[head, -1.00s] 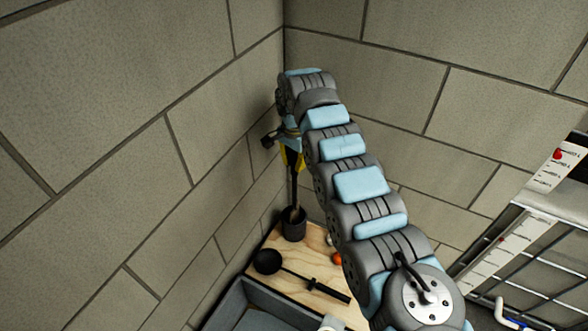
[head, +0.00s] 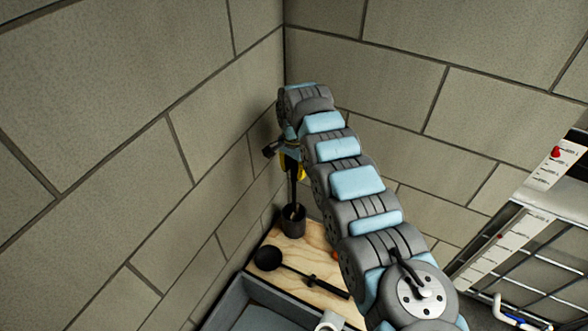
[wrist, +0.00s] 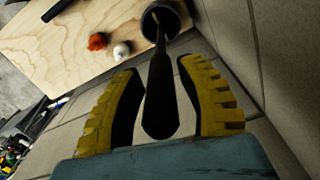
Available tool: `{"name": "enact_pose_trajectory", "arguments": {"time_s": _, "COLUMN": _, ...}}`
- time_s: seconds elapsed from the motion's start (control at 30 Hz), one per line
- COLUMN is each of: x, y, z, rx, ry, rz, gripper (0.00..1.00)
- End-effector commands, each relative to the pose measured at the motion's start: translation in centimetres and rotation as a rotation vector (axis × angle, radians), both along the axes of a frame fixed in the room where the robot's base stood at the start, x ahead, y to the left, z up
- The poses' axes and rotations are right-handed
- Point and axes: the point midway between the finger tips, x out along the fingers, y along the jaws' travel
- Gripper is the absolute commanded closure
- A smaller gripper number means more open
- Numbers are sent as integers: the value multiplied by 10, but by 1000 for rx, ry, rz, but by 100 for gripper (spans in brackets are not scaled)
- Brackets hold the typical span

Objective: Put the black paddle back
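The black paddle (wrist: 161,95) stands with its lower end in a dark round cup (head: 293,220), in the back corner of a wooden board. The cup's mouth also shows at the top of the wrist view (wrist: 160,20). My gripper (head: 291,172) points down above the cup. In the wrist view its yellow fingers (wrist: 162,75) stand on either side of the paddle's handle, with gaps visible beside the handle, so they look open around it. The paddle's lower end is hidden inside the cup.
A black ladle-like tool (head: 268,259) lies on the wooden board (head: 290,243). A grey bin (head: 240,300) stands in front. An orange-red item (wrist: 97,41) and a white item (wrist: 121,51) sit on the board. Block walls close in behind and left; a wire rack (head: 530,250) stands right.

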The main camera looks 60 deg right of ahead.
Motion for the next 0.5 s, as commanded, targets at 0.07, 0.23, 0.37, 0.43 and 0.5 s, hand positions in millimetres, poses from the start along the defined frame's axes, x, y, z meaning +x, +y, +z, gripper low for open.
{"name": "enact_pose_trajectory", "arguments": {"time_s": 0.07, "x": 0, "y": 0, "z": 0, "rx": 0, "ry": 0, "rz": 0, "gripper": 62}}
{"name": "enact_pose_trajectory", "arguments": {"time_s": 0.23, "x": 0, "y": 0, "z": 1, "rx": 0, "ry": 0, "rz": 0, "gripper": 62}}
{"name": "enact_pose_trajectory", "arguments": {"time_s": 0.37, "x": 0, "y": 0, "z": 9, "rx": -1, "ry": 0, "rz": 0, "gripper": 62}}
{"name": "enact_pose_trajectory", "arguments": {"time_s": 0.43, "x": 0, "y": -1, "z": 17, "rx": 0, "ry": 0, "rz": -1, "gripper": 62}}
{"name": "enact_pose_trajectory", "arguments": {"time_s": 0.5, "x": 0, "y": -2, "z": 29, "rx": -5, "ry": -3, "rz": -2, "gripper": 62}}
